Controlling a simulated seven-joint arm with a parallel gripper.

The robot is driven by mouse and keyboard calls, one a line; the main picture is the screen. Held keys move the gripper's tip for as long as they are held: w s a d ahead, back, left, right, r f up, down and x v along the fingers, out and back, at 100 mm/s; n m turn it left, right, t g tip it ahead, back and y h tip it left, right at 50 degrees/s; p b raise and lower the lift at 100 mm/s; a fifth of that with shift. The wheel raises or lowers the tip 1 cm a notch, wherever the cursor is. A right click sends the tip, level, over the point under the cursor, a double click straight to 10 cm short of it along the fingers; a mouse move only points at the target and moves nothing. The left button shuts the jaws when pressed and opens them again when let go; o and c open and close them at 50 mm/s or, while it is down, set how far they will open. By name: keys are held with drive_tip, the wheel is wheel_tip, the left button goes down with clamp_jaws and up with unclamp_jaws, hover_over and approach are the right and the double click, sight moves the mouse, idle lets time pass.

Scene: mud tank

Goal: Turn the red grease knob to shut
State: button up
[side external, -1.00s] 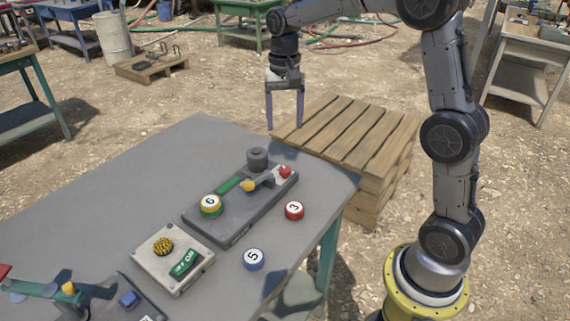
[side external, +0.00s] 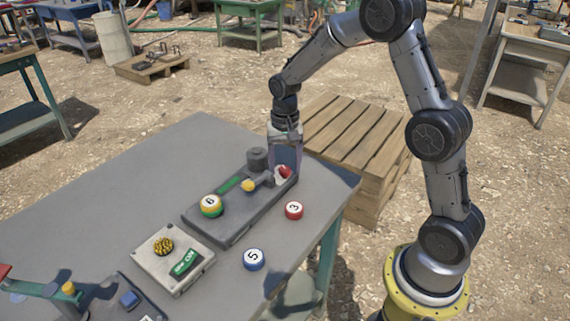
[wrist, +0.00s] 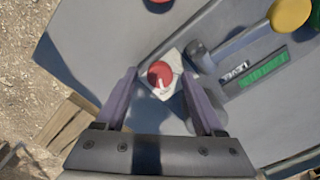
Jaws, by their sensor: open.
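The red grease knob (side external: 285,171) sits on a small white plate at the far right end of the grey panel (side external: 224,229). In the wrist view the red knob (wrist: 160,74) is round with a pale pointer mark, on its white plate (wrist: 172,88). My gripper (side external: 286,172) points down over that end of the panel. In the wrist view my gripper (wrist: 163,83) is open, with one finger on each side of the knob and gaps on both sides. I cannot tell the exact height of the fingertips above the knob.
A lever with a yellow ball (side external: 249,186) and a dark cylinder (side external: 257,157) stand close beside the knob. Balls numbered 6 (side external: 211,205), 3 (side external: 294,211) and 5 (side external: 254,259) are nearby. A switch box (side external: 172,258) sits nearer the camera.

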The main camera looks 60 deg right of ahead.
drive_tip(key=shift+c, duration=0.2)
clamp_jaws()
drive_tip(key=shift+n, duration=0.3)
drive_tip(key=n, duration=0.5)
drive_tip(key=shift+n, duration=0.3)
drive_tip(key=n, duration=0.5)
drive_tip(key=shift+n, duration=0.3)
idle(0.4)
drive_tip(key=shift+o, duration=0.2)
unclamp_jaws()
